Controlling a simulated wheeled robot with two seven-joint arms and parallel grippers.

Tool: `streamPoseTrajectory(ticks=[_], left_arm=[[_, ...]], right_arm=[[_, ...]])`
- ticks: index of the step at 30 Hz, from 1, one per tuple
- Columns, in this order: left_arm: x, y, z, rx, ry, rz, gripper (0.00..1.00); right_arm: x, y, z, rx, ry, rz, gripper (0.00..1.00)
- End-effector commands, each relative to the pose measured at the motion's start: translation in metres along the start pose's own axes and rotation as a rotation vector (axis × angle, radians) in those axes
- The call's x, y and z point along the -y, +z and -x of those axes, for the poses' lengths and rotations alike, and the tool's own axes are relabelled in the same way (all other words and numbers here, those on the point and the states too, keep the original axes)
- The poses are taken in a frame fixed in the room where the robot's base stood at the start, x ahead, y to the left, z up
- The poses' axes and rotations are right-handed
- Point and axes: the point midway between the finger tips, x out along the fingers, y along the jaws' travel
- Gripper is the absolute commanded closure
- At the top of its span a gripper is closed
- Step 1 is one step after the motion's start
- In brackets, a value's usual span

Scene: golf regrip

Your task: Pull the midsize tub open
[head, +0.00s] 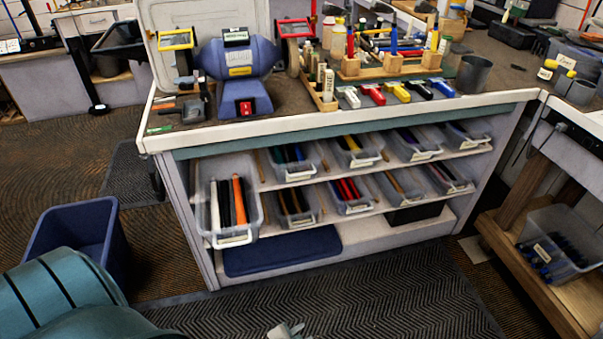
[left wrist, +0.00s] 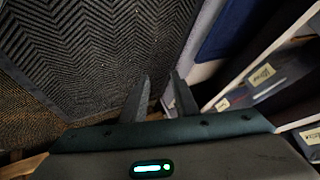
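Several clear tubs sit on the shelves under the workbench in the head view; I cannot tell for sure which is the midsize one. A larger clear tub (head: 258,212) at the left holds black, white and orange grips. Smaller tubs stand in two rows, such as one with red grips (head: 351,208) and one with yellow and dark grips (head: 357,160). Pale front handles show. My left gripper (head: 287,330) is at the bottom edge, low before the bench and apart from the tubs. In the left wrist view its two fingers (left wrist: 160,92) are apart and empty.
The workbench top (head: 300,125) carries a blue grinder (head: 240,72) and tools. A blue bin (head: 80,232) stands on the floor at left. A dark blue flat item (head: 283,252) lies on the bottom shelf. A wooden stand (head: 545,290) is at right. The floor mat before the bench is clear.

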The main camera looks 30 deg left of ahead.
Motion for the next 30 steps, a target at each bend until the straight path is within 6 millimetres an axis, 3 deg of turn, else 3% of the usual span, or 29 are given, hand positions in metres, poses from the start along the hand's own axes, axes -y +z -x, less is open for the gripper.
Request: streamPoseTrajectory(ticks=[1,6,9,13,18,30], left_arm=[[0.035,-0.036,0.004,-0.041,-0.066,-0.069,0.73],[0.156,-0.133,0.033,-0.112,-0.328,-0.349,0.73],[0.218,-0.177,0.061,-0.11,-0.482,-0.491,0.73],[0.277,-0.215,0.097,-0.079,-0.639,-0.625,0.73],[0.312,-0.235,0.122,-0.044,-0.737,-0.707,0.73],[0.314,-0.236,0.124,-0.04,-0.745,-0.715,0.73]], right_arm=[[0.001,-0.001,0.004,-0.005,-0.002,0.001,0.69],[0.006,0.001,0.009,-0.03,-0.007,0.006,0.69],[0.008,0.002,0.011,-0.045,-0.01,0.008,0.69],[0.01,0.004,0.013,-0.059,-0.013,0.011,0.69],[0.012,0.005,0.014,-0.068,-0.015,0.012,0.69],[0.012,0.005,0.014,-0.07,-0.016,0.012,0.69]])
